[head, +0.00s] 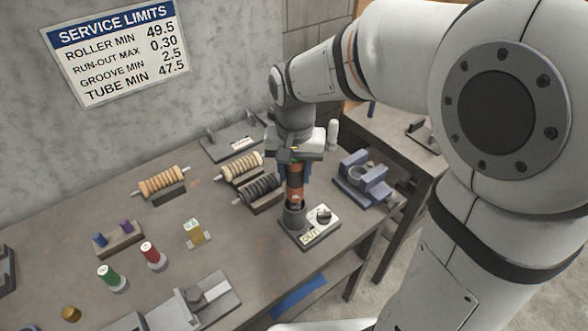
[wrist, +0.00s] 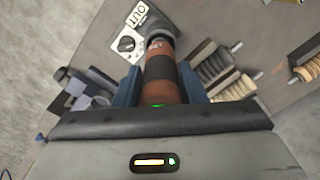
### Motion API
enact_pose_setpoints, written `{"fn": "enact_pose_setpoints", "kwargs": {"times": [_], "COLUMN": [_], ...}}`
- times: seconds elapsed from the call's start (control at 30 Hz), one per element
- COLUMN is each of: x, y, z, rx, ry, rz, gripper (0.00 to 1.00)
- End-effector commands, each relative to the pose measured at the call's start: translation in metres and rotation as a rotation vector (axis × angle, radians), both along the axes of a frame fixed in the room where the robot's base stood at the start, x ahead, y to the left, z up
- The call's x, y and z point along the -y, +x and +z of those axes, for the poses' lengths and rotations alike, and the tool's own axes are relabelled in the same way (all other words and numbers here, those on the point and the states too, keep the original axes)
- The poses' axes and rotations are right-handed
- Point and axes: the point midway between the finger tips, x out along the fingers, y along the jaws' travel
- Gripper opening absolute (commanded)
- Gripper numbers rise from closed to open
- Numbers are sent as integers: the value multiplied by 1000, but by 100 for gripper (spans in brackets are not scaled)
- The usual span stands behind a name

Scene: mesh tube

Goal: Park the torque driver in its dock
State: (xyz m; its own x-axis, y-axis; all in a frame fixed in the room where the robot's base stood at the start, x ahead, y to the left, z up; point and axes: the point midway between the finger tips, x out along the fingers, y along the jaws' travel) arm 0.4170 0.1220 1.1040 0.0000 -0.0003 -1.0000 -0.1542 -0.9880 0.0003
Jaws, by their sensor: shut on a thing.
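The torque driver (head: 295,188) is an orange and black cylinder, standing about upright. My gripper (head: 292,172) is shut on it, with a blue finger on each side; the wrist view shows the driver (wrist: 162,75) between the fingers (wrist: 160,88). I cannot tell how deep the driver's end is in the cup. The cup also shows in the wrist view (wrist: 155,24).
A blue-grey cradle (head: 362,182) stands right of the plate. Dark rollers (head: 262,188) and tan rollers (head: 241,166) lie on stands close to the left. The bench edge is close in front.

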Motion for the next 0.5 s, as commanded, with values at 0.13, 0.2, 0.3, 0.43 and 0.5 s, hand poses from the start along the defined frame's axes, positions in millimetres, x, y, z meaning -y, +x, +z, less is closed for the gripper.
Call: {"fn": "enact_pose_setpoints", "kwargs": {"times": [0.13,0.2,0.3,0.43,0.5], "x": [0,0,0,0,0], "y": [0,0,0,0,0], "z": [-2,-2,-3,-5,-6], "rx": [1,1,1,1,1], "ry": [1,1,1,1,1], "rz": [0,0,0,0,0], "gripper": [10,10,10,10,10]}}
